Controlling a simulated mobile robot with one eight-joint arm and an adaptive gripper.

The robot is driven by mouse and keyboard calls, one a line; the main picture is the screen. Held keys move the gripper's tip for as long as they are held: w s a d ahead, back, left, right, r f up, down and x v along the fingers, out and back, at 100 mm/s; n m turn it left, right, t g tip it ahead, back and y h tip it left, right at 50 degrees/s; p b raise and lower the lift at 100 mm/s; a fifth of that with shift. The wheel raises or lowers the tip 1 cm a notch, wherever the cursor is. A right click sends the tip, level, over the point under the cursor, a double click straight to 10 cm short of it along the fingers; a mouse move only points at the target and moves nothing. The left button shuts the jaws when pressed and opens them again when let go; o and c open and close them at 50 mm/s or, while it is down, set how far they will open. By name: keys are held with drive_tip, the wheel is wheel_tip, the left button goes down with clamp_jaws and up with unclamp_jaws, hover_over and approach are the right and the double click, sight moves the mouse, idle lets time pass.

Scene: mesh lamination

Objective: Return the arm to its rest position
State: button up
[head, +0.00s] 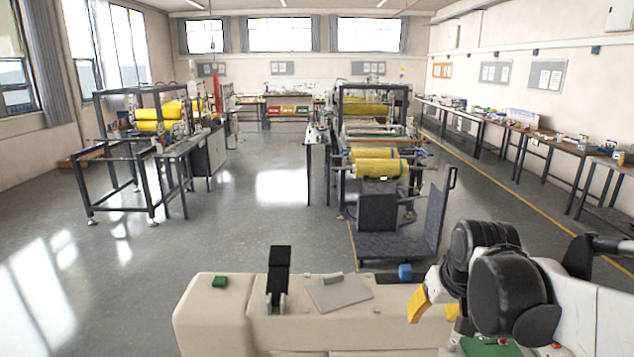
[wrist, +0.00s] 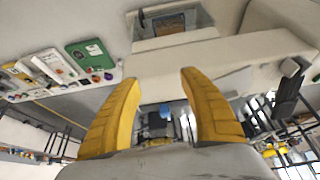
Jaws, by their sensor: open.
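My gripper (wrist: 160,80) has two yellow fingers spread apart with nothing between them in the wrist view. In the head view my gripper (head: 435,307) is at the lower right, its yellow fingers beside the right end of my cream-coloured base. My arm is folded there, with its dark rounded joints close to the camera. The wrist picture is turned, with the cream body above the fingers and the room below.
A flat cart (head: 393,246) with an upright handle stands just beyond my base. Machines with yellow rolls (head: 374,162) stand at centre and left (head: 160,120). Benches (head: 540,137) line the right wall. The floor at left (head: 110,290) is clear.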

drive_tip(key=s+a+f+t+b, duration=0.1)
drive_tip(key=s+a+f+b, duration=0.1)
drive_tip(key=s+f+b, duration=0.6)
drive_tip(key=s+a+f+t+b, duration=0.1)
drive_tip(key=s+a+f+b, duration=0.1)
drive_tip(key=s+f+b, duration=0.6)
wheel_tip(320, 180, down, 4)
drive_tip(key=shift+s+r+b, duration=0.1)
drive_tip(key=shift+s+b, duration=0.25)
drive_tip(key=shift+b, duration=0.55)
idle(2.3)
